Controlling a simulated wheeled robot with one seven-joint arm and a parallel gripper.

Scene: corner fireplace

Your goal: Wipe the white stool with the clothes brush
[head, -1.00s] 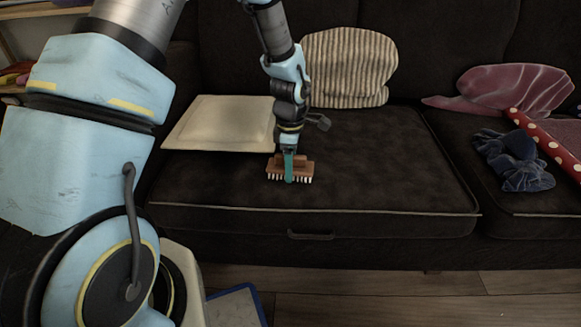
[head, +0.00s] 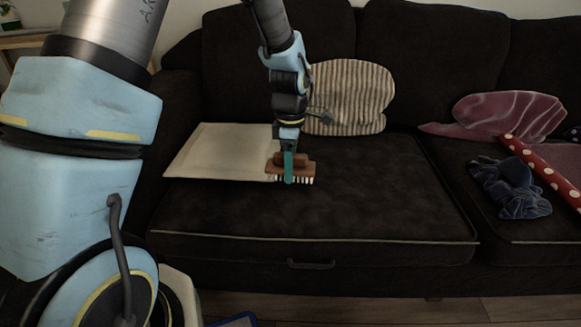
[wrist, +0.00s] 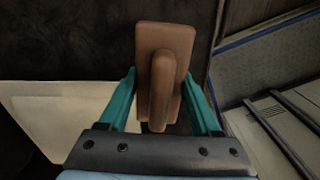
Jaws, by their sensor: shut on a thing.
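The clothes brush (head: 302,170) has a brown wooden back and pale bristles pointing down. My gripper (head: 288,168) is shut on it and holds it upright over the left seat of the dark sofa. In the wrist view, the teal fingers of my gripper (wrist: 160,88) sit on both sides of the brush's brown handle (wrist: 159,85). I cannot make out a white stool for certain. A pale edge shows low at the left of the head view, mostly hidden by my arm.
The dark sofa (head: 330,200) fills most of the view. A cream cushion (head: 215,150) lies left of the brush, and a striped cushion (head: 350,95) leans behind. Mauve cloth (head: 510,112), blue cloth (head: 512,188) and a red dotted roll (head: 540,168) lie at right.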

